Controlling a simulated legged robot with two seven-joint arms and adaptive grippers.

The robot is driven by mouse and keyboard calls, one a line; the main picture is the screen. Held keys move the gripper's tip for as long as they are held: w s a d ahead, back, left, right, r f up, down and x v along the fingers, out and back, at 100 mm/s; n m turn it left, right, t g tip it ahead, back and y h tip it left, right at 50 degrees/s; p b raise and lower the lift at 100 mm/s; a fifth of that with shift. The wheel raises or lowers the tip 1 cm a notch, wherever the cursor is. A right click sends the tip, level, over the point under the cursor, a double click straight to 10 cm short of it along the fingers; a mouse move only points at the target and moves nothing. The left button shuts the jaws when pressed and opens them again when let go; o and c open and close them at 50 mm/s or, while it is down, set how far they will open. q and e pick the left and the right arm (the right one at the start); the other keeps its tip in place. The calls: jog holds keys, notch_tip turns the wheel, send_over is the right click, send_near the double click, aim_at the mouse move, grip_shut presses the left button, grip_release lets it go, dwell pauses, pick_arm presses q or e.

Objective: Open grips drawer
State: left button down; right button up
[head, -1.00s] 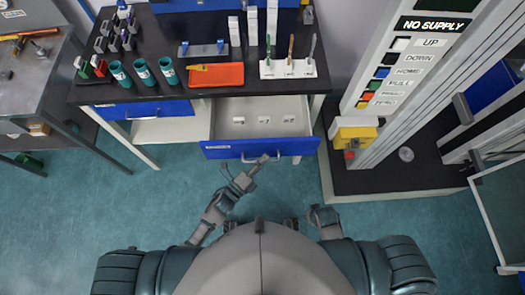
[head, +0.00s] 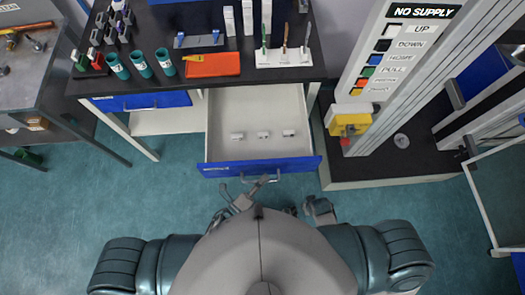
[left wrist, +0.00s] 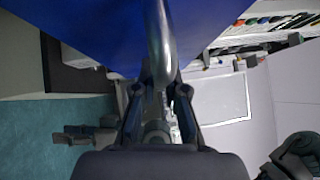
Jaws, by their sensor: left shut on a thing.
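The grips drawer (head: 258,168) has a blue front and a pale inside. It stands pulled well out from under the black-topped bench, with a few small pale grips (head: 263,135) lying in it. Its metal handle (head: 262,178) is on the front. My left gripper (head: 258,183) is at this handle. In the left wrist view the left gripper (left wrist: 158,92) is shut around the handle bar (left wrist: 160,50), below the blue front. My right gripper (head: 312,203) is low, to the right and apart from the drawer; its fingers are too small to read.
The bench top (head: 290,82) holds teal cups (head: 141,60), an orange tray (head: 213,65) and a white tool rack (head: 285,58). The machine base (head: 395,165) stands right of the drawer. Blue-green floor (head: 90,220) is clear at the left.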

pick_arm(q)
jog(key=shift+s+f, duration=0.1)
jog(key=shift+f, duration=0.2)
jog(key=c, duration=1.2)
grip_release()
jog(key=shift+r, duration=0.1)
jog(key=shift+a, duration=0.1)
jog(key=v, duration=1.1)
jog(key=shift+s+a, duration=0.25)
jog(key=shift+a, duration=0.05)
